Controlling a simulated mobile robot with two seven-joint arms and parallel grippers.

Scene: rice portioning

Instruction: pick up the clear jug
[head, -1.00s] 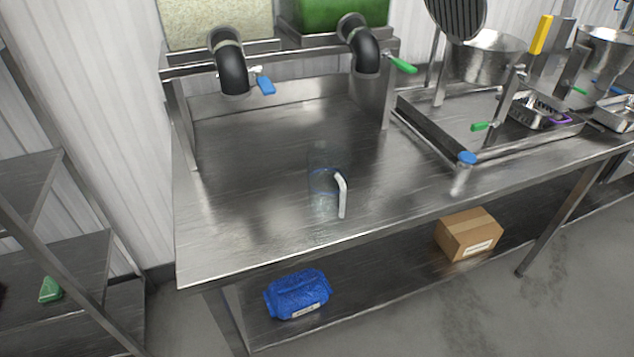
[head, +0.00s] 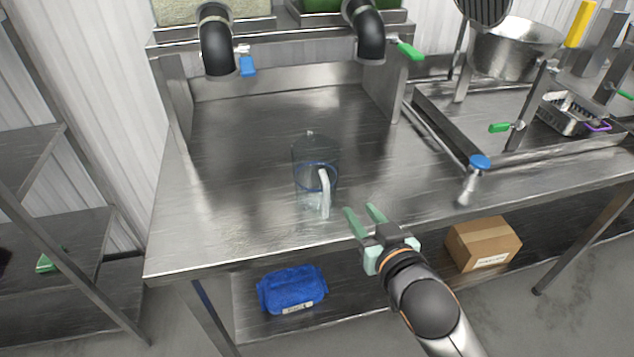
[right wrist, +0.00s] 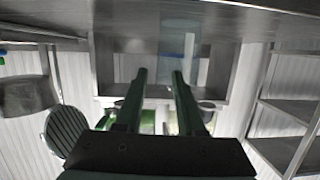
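The clear jug (head: 304,178) stands upright on the steel table (head: 230,222), with a blue band and a white handle (head: 325,195) facing the table's front edge. My right gripper (head: 361,217) is open and empty at the table's front edge, just right of the jug and apart from it. In the right wrist view my two green fingers (right wrist: 157,78) are spread. The jug also shows faintly there, beyond the fingertips, with its pale handle (right wrist: 189,47). My left gripper is not in view.
Two black spouts (head: 216,45) with valve handles hang over the back of the table. A steel tray frame (head: 455,140) with pots stands at the right. A blue package (head: 291,288) and a cardboard box (head: 483,243) lie on the lower shelf. The table around the jug is clear.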

